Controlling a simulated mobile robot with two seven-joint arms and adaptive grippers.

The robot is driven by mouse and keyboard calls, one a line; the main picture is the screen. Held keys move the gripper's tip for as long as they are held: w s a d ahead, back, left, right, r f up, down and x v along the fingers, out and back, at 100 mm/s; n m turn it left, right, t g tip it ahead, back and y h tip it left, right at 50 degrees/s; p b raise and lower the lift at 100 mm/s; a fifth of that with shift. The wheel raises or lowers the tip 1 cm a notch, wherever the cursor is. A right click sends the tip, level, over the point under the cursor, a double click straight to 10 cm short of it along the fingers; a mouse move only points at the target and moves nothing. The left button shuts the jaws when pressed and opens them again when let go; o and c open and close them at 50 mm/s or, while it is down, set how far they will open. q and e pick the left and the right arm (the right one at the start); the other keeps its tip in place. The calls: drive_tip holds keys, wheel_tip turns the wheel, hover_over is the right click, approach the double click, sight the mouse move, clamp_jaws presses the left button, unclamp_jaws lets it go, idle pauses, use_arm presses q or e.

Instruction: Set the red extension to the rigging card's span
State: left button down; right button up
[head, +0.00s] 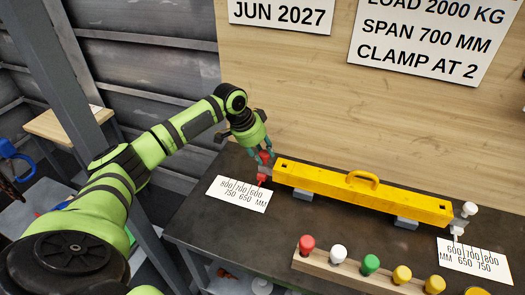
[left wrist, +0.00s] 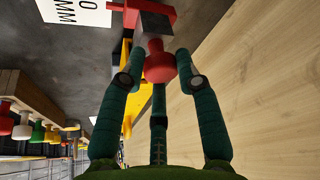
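The red extension's knob (head: 264,157) stands at the left end of the yellow beam (head: 360,192). Its red pointer (head: 262,179) is at the right end of the left scale (head: 238,194), near the 600 label. My left gripper (head: 262,151) is at the knob from above. In the left wrist view the knob (left wrist: 159,62) lies between the fingers (left wrist: 160,60), with small gaps at its sides, so they look open around it. The rigging card (head: 425,40) reads load 2000 kg, span 700 mm, clamp at 2. My right gripper is not in view.
A white knob (head: 469,208) is at the beam's right end, above the right scale (head: 475,262). A wooden rack (head: 345,270) with several coloured pegs stands in front of the beam. Grey blocks (head: 406,222) support the beam. A wooden wall stands behind.

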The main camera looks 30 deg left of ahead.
use_arm(q)
drive_tip(key=shift+w+r, duration=0.1)
drive_tip(key=shift+r, duration=0.05)
drive_tip(key=a, duration=0.2)
drive_tip(key=s+a, duration=0.1)
drive_tip(key=a, duration=0.2)
drive_tip(key=shift+a+p, duration=0.1)
drive_tip(key=shift+p, duration=0.2)
drive_tip(key=c, duration=0.9)
unclamp_jaws()
drive_tip(key=shift+d, duration=0.2)
drive_tip(key=v, duration=1.2)
drive_tip(key=shift+a, duration=0.15)
